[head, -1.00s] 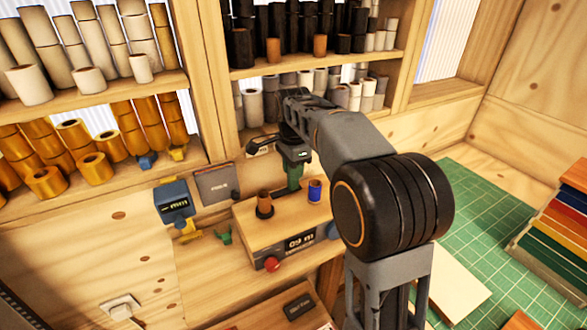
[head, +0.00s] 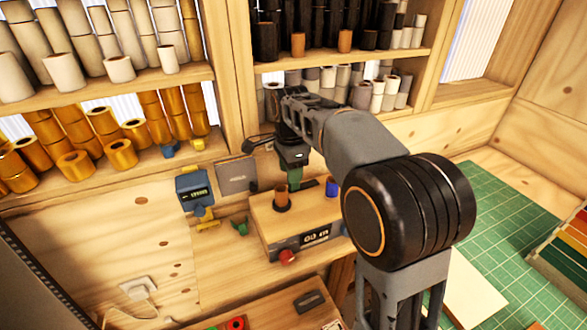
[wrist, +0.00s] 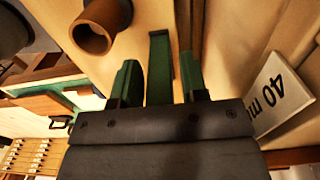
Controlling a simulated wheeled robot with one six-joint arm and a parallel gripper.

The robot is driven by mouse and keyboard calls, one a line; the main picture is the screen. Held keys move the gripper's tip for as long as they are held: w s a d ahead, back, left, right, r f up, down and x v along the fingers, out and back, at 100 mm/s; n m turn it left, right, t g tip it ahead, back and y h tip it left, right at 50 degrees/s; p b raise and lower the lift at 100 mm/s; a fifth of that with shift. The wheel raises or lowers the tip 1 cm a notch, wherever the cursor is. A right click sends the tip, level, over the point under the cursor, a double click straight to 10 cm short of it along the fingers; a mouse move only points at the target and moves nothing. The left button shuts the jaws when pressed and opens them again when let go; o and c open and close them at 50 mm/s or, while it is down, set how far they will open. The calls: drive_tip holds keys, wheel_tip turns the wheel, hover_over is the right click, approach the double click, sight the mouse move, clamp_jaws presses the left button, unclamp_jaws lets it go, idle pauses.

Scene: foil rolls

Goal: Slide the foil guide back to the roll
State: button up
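The machine is a wooden box (head: 262,221) with a dark display (head: 316,236) and a red button (head: 288,257). On top stand a brown roll (head: 281,196) on a dark base and a blue roll (head: 333,188). My gripper (head: 293,176) hangs over the box by the brown roll. In the wrist view its green fingers (wrist: 160,80) are apart, with a green bar (wrist: 159,55) between them and gaps on both sides. I cannot tell whether the bar is at fingertip height. The brown roll (wrist: 94,33) is up left.
A blue-grey device (head: 195,187) with a small display hangs left of the box. Shelves (head: 110,91) full of rolls line the back. A white "40 m" card (wrist: 277,95) stands right in the wrist view. A green cutting mat (head: 490,205) lies at right.

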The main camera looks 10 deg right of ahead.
drive_tip(key=shift+o, duration=0.7)
drive_tip(key=shift+d, duration=0.25)
wheel_tip(320, 180, up, 14)
drive_tip(key=shift+p, duration=0.4)
drive_tip(key=shift+f, duration=0.15)
drive_tip(key=s+d+f+n+t, duration=0.2)
drive_tip(key=s+f+n, duration=0.6)
drive_tip(key=s, duration=0.1)
drive_tip(key=s+d+f+n+t, duration=0.2)
drive_tip(key=s+d+f+n, duration=0.1)
drive_tip(key=s+f+n, duration=0.4)
drive_tip(key=s+f, duration=0.1)
drive_tip(key=s, duration=0.1)
drive_tip(key=shift+s+d+f+n+t, duration=0.2)
drive_tip(key=shift+s+f+n+t, duration=0.1)
drive_tip(key=shift+s+n, duration=0.1)
